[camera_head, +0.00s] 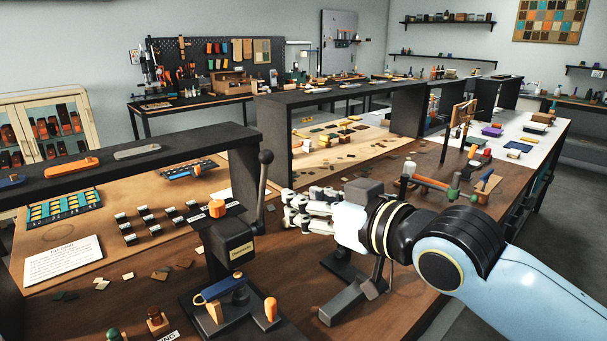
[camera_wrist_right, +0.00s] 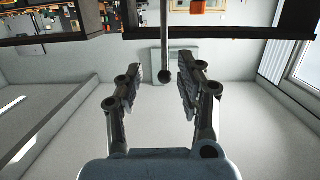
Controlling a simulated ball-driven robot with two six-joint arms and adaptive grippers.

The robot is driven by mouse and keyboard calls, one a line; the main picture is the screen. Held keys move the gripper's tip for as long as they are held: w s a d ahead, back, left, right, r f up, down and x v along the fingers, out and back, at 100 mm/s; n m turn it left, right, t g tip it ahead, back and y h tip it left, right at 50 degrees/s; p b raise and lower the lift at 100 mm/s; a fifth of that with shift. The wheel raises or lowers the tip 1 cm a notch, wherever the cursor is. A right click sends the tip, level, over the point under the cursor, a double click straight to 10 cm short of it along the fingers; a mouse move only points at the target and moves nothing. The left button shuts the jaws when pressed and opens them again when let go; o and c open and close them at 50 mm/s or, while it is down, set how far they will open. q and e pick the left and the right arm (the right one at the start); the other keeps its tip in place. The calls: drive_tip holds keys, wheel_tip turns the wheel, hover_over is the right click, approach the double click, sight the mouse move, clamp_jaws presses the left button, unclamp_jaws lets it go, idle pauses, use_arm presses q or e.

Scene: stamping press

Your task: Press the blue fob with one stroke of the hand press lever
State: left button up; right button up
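The black hand press (camera_head: 230,255) stands on the brown bench. Its lever (camera_head: 262,190) rises on the right side to a dark ball knob (camera_head: 266,157). A blue fob (camera_head: 218,291) lies low at the front of the press, under its head. My right gripper (camera_head: 287,208) is open and empty, just right of the lever. In the right wrist view the open fingers (camera_wrist_right: 160,88) stand either side of the lever knob (camera_wrist_right: 165,76), which appears beyond or between their tips; contact does not show. My left gripper is out of view.
An orange peg (camera_head: 271,309) stands right of the press base. A black shelf (camera_head: 120,165) behind holds blue, orange and grey fobs. A white card (camera_head: 64,260) and several scraps lie left. A dark stand (camera_head: 345,300) sits below my right arm.

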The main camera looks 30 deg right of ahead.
drive_tip(key=t, duration=0.2)
approach(271, 159)
drive_tip(key=w, duration=0.2)
drive_tip(key=w+b, duration=0.1)
drive_tip(key=w, duration=0.1)
drive_tip(key=w+b, duration=0.2)
drive_tip(key=w, duration=0.1)
drive_tip(key=w+a+b, duration=0.1)
drive_tip(key=w+b, duration=0.1)
drive_tip(key=shift+w+f, duration=0.3)
drive_tip(key=shift+w, duration=0.1)
drive_tip(key=shift+a, duration=0.1)
drive_tip(key=shift+c, duration=1.1)
drive_tip(key=shift+r, duration=0.15)
drive_tip(key=c, duration=0.5)
drive_tip(key=s+f, duration=0.1)
drive_tip(key=s, duration=0.1)
drive_tip(key=s+f, duration=0.1)
drive_tip(key=s, duration=0.1)
drive_tip(key=s+d+f+p, duration=0.1)
drive_tip(key=s, duration=0.1)
drive_tip(key=shift+f, duration=0.1)
drive_tip(key=shift+c, duration=0.2)
